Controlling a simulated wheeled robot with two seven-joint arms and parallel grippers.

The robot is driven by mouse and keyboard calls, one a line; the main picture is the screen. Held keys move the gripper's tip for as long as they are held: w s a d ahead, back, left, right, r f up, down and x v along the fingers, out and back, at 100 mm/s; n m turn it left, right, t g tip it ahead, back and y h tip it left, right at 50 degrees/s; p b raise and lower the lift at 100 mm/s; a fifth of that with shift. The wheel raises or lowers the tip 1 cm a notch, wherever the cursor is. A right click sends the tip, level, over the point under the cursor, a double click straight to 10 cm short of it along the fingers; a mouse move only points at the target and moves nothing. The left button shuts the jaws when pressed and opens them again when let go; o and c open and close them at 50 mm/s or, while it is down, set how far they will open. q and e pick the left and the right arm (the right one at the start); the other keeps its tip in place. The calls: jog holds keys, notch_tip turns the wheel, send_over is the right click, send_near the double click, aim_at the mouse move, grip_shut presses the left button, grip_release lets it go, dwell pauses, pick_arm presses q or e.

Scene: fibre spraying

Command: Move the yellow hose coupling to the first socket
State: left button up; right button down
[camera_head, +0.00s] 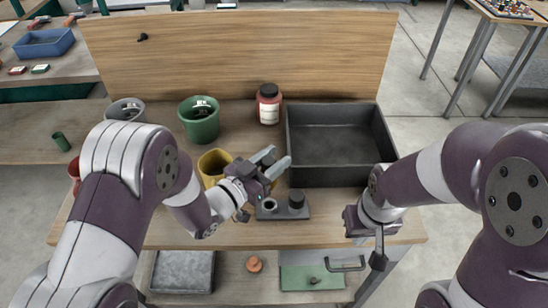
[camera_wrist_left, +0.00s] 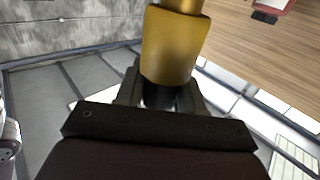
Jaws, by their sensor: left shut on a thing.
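The yellow hose coupling (camera_wrist_left: 172,45) fills the upper middle of the left wrist view, held between my left gripper's fingers. The socket block (camera_head: 283,213) has a round ringed opening (camera_head: 270,206) at left and a dark cylinder (camera_head: 296,198) standing at right. Which one is the first socket is not marked. My right gripper (camera_head: 378,254) hangs at the table's front right edge; its fingers are unclear.
A yellow cup (camera_head: 211,164) stands left of my left gripper. A green cup (camera_head: 199,125), a grey cup (camera_head: 125,109) and a red-brown jar (camera_head: 268,105) stand behind. A dark empty tray (camera_head: 334,178) takes up the right. A wooden panel (camera_head: 240,55) closes the back.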

pick_arm(q)
notch_tip(320, 180, down, 6)
jog(key=b, duration=0.5)
jog(key=shift+s+r, duration=0.1)
jog(key=shift+b, duration=0.3)
dwell(1.0)
jog(key=shift+f+b, duration=1.45)
jog(key=shift+f, duration=0.15)
jog(key=o, duration=1.2)
jog(key=shift+r, duration=0.1)
jog(key=shift+a, duration=0.1)
jog(key=b+v, duration=0.1)
jog(key=v, duration=1.1)
jog(key=shift+s+a, duration=0.2)
jog(key=shift+s, duration=0.05)
